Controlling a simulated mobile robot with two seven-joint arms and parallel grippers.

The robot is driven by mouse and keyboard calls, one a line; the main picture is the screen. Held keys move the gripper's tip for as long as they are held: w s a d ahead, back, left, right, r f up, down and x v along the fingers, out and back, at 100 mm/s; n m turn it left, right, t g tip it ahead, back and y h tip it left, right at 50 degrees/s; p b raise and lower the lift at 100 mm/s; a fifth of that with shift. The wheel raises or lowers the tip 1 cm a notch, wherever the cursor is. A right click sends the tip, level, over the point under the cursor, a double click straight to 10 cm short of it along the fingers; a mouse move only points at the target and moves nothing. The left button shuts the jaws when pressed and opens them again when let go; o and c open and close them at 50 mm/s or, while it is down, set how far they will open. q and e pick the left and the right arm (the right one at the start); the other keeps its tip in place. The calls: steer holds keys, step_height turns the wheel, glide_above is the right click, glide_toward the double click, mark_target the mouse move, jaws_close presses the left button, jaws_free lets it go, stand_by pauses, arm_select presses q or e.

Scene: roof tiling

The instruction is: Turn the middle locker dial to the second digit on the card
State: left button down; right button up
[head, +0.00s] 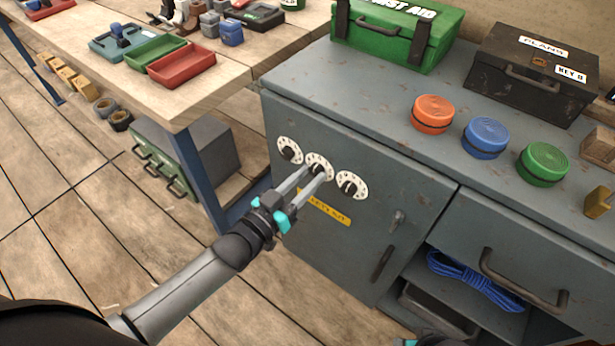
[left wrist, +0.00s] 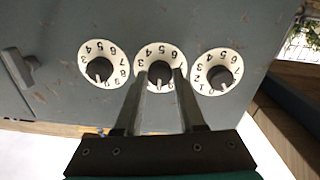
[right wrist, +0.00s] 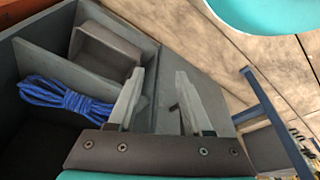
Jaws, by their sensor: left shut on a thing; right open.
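The grey locker door carries a row of three white-ringed dials with black knobs. The middle dial (head: 320,160) has my left gripper (head: 316,174) at it, with the two fingers shut on its black knob. In the left wrist view the fingertips sit on either side of the middle knob (left wrist: 159,73), and part of that ring is hidden by them. The left dial (head: 289,150) and right dial (head: 352,187) are untouched. No card with digits can be made out. My right gripper (right wrist: 157,100) is open and empty, in front of the cabinet's open shelf.
A yellow label (head: 328,212) and a door handle (head: 397,220) are on the locker door. Orange (head: 433,113), blue (head: 486,137) and green (head: 543,164) round lidded things stand on the cabinet top. Blue rope (head: 474,278) lies on the shelf. A workbench with trays (head: 181,66) stands at left.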

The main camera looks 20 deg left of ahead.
arm_select(q)
steer(key=shift+m+p, duration=0.5)
steer(key=shift+m, duration=0.2)
steer(key=m+p, duration=0.2)
steer(key=m, duration=0.3)
steer(key=shift+r+p, duration=0.1)
steer(key=shift+p, duration=0.25)
steer(key=m+p, duration=0.1)
steer(key=m, duration=0.2)
steer(key=shift+m, duration=2.2)
arm_select(e)
steer(key=s+d+f, duration=0.3)
steer(key=s+f, duration=0.2)
steer(key=f, duration=0.4)
steer(key=shift+s+d+g+h, duration=0.2)
steer(key=shift+s+g+h, duration=0.1)
steer(key=shift+g, duration=0.1)
steer(key=shift+s+f, duration=0.1)
arm_select(q)
steer(key=c, duration=0.5)
jaws_free()
